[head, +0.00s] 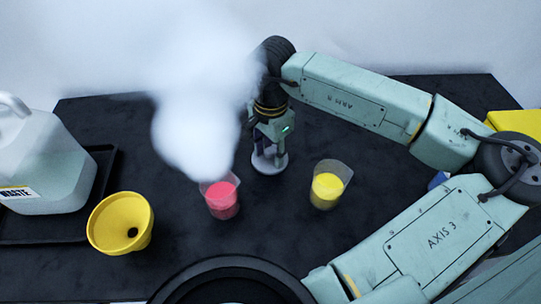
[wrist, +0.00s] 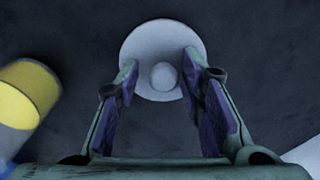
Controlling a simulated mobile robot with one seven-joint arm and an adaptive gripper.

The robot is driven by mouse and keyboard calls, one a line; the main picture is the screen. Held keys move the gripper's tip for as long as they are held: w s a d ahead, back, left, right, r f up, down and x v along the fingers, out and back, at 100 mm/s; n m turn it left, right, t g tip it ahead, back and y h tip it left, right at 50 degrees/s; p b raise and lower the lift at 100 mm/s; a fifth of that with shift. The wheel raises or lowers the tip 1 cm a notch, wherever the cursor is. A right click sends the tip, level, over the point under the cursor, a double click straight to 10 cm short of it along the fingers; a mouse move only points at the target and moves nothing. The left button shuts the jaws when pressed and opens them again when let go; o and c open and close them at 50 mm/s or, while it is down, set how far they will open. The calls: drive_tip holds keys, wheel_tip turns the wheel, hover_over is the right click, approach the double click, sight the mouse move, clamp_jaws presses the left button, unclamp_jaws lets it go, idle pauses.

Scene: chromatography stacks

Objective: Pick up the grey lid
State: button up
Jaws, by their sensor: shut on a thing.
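The grey lid (head: 270,163) is a round, pale disc with a small knob in its middle. It is at the centre of the dark table, between and behind the two beakers. My gripper (head: 269,149) points down at it from above. In the wrist view the lid (wrist: 160,35) lies beyond the fingertips, and my gripper (wrist: 161,72) is shut on its knob, one finger on each side. I cannot tell whether the lid rests on the table or is just clear of it.
A beaker of red liquid (head: 222,200) stands left of the lid, with thick white vapour (head: 195,130) above it. A beaker of yellow liquid (head: 327,190) stands to the right.

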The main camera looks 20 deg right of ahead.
drive_tip(key=shift+a+f, duration=0.1)
drive_tip(key=shift+f, duration=0.25)
clamp_jaws()
